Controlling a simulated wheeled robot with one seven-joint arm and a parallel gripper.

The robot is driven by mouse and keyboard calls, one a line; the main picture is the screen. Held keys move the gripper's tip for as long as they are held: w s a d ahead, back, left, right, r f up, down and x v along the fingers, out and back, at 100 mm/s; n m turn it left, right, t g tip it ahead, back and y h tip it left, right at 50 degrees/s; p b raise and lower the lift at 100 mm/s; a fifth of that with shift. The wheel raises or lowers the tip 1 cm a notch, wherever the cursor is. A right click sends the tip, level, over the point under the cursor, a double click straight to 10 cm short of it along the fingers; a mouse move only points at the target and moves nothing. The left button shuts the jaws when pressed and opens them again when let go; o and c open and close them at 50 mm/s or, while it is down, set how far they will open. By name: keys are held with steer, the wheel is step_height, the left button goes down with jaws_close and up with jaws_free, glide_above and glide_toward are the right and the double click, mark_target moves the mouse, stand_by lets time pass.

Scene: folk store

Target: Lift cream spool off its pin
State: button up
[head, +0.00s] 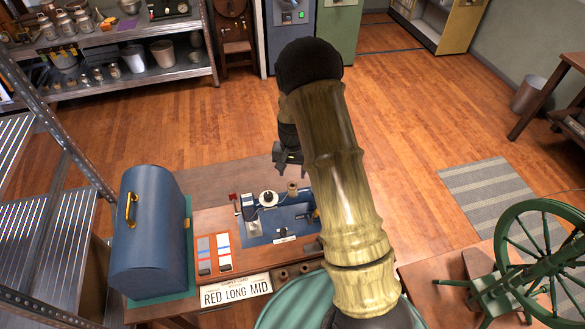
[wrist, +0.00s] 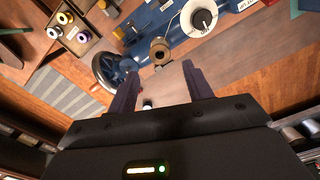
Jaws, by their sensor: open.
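A tan-to-cream spool (wrist: 159,47) stands at the edge of the blue winding device (head: 285,222), its dark centre hole facing up. It also shows in the head view (head: 292,188), just right of a white dial (head: 268,198). Whether a pin runs through it is too small to tell. My gripper (head: 288,158) is above and behind the device in the head view. In the wrist view its two dark fingers (wrist: 160,88) are spread with nothing between them. The spool lies beyond the fingertips, apart from them.
A tray (wrist: 97,41) of yellow, white and purple spools shows in the wrist view, near a dark handwheel (wrist: 112,70). A blue domed case (head: 153,232) stands left of the device. A sign (head: 236,293) lies in front. A green spinning wheel (head: 535,255) stands at right.

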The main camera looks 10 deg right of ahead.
mark_target(292, 183)
steer(key=shift+f+b, duration=2.25)
steer(key=shift+f, duration=1.35)
steer(key=c, duration=0.6)
steer(key=shift+c, duration=0.2)
steer(key=shift+r, duration=0.15)
steer(key=shift+r+p, duration=2.15)
steer(key=shift+r, duration=1.05)
